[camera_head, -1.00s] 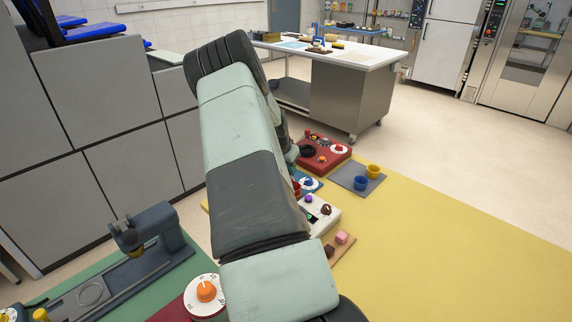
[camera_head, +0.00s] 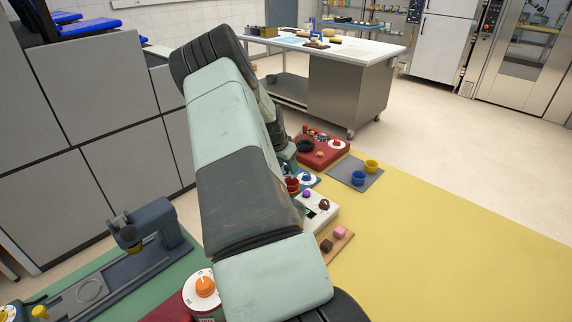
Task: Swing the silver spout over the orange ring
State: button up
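I cannot make out a silver spout or an orange ring for certain. A red box (camera_head: 331,155) on the floor mat carries a black ring (camera_head: 305,146), a small orange piece (camera_head: 320,154) and a white dial with a red knob (camera_head: 336,143). Its left side is close to my arm in the picture, and small parts at its back are too small to tell. My arm crosses the middle of the view, bends at the top and comes down behind itself toward the red box. My gripper is hidden behind the arm.
A grey plate with a blue cup (camera_head: 358,178) and a yellow cup (camera_head: 371,166) lies right of the red box. A white box (camera_head: 322,216) and a brown board (camera_head: 337,241) lie nearer. A dark grey machine (camera_head: 155,222) and an orange dial (camera_head: 205,286) are left. The yellow mat (camera_head: 450,250) is clear at right.

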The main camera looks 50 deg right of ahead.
jog(key=shift+r, duration=0.1)
jog(key=v, duration=1)
jog(key=shift+a+r, duration=0.2)
jog(key=shift+r, duration=0.05)
jog(key=s+a+r+n+t+y, duration=0.2)
jog(key=a+r+n, duration=0.2)
jog(key=a+r, duration=0.75)
jog(key=s+a+r+n+t+y, duration=0.2)
jog(key=a+r+n, duration=0.2)
jog(key=a+r, duration=0.7)
jog(key=s+a+r+n+t, duration=0.1)
jog(key=s+a+n, duration=0.8)
jog(key=s+a, duration=1)
jog(key=shift+r, duration=0.2)
